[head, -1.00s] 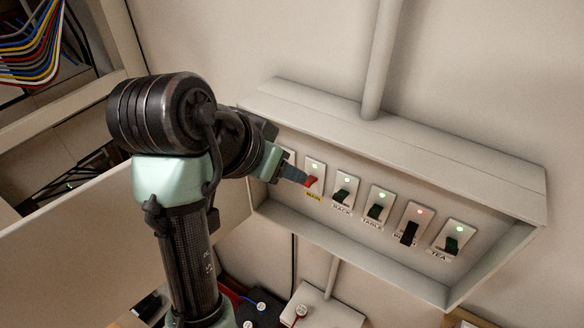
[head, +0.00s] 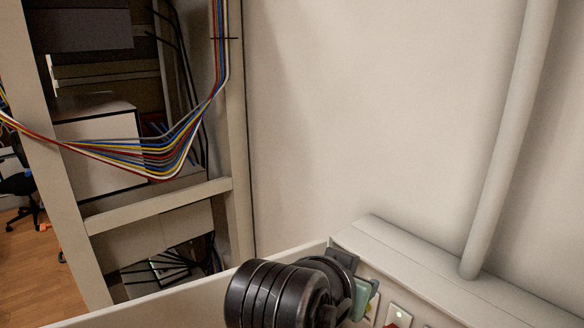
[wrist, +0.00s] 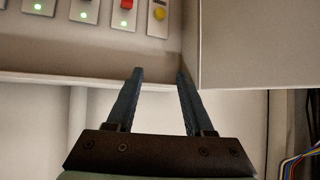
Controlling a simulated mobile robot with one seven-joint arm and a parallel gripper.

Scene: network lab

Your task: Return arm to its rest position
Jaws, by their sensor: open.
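My gripper (wrist: 159,73) is open and empty in the wrist view, its two dark fingers apart at the lower lip of the switch panel (wrist: 60,75). A red switch (wrist: 126,4) with a green light sits beyond the fingertips, apart from them. A yellow button (wrist: 159,14) is beside it. In the head view only part of my arm (head: 275,296) shows at the bottom edge, in front of the panel's left end. The fingers cannot be made out there.
A pale open door or board (head: 200,290) stands left of the panel; its face (wrist: 240,40) is close right of my fingers in the wrist view. A conduit (head: 505,140) rises from the panel. Coloured cables (head: 150,160) hang across an open rack at left. Bare wall lies between.

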